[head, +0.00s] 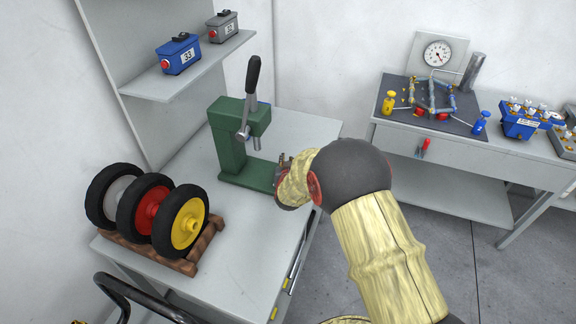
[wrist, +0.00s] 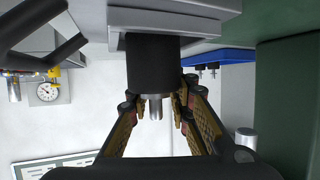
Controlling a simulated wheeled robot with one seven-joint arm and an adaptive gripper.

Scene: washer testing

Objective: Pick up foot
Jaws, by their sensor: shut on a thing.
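The foot seems to be the dark cylinder (wrist: 152,62) with a short metal pin, in the middle of the wrist view. My gripper (wrist: 155,102) has its fingers on both sides of this part and is shut on it. The cylinder's far end meets a grey surface in the picture; whether they touch, I cannot tell. In the head view my gripper (head: 281,163) is beside the base of the green lever press (head: 230,145), over the right side of the grey bench. The foot cannot be made out there.
Three wheels (head: 150,210) stand in a wooden rack at the bench's left front. Blue (head: 179,55) and grey (head: 222,27) boxes sit on the shelf above. A second table (head: 470,146) at the right holds a gauge and fittings. The bench front between rack and press is clear.

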